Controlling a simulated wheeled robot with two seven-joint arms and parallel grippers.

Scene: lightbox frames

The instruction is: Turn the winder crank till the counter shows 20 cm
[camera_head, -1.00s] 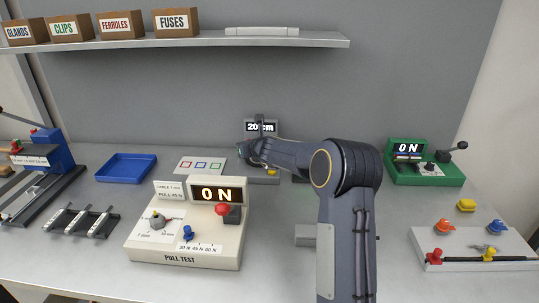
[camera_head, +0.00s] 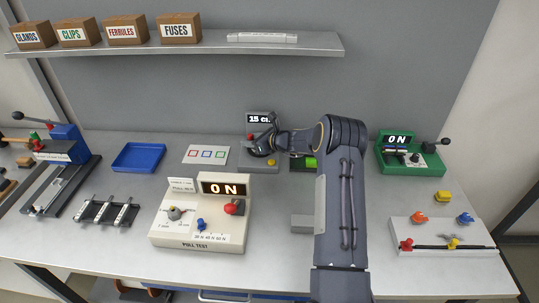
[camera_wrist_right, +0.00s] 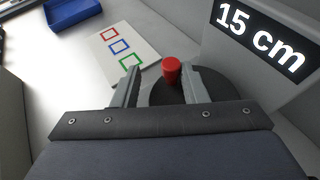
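The winder (camera_head: 258,168) is a grey box at the back middle of the bench. Its counter (camera_head: 259,119) stands behind it, and in the right wrist view the counter (camera_wrist_right: 262,36) reads 15 cm. The crank is a dark round disc (camera_wrist_right: 160,94) with a red knob (camera_wrist_right: 172,69). My right gripper (camera_wrist_right: 160,78) is over the crank, its two fingers apart. The red knob stands at the fingertips, closer to the right-hand finger, with clear space on its left. In the head view my right gripper (camera_head: 262,146) hides most of the crank. My left gripper is out of view.
A cream pull-test box (camera_head: 200,240) stands in front, left of my right arm. A green box with a lever (camera_head: 408,163) is at the right. A card with coloured squares (camera_head: 206,155) and a blue tray (camera_head: 135,157) lie left of the winder. A shelf (camera_head: 200,48) runs above.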

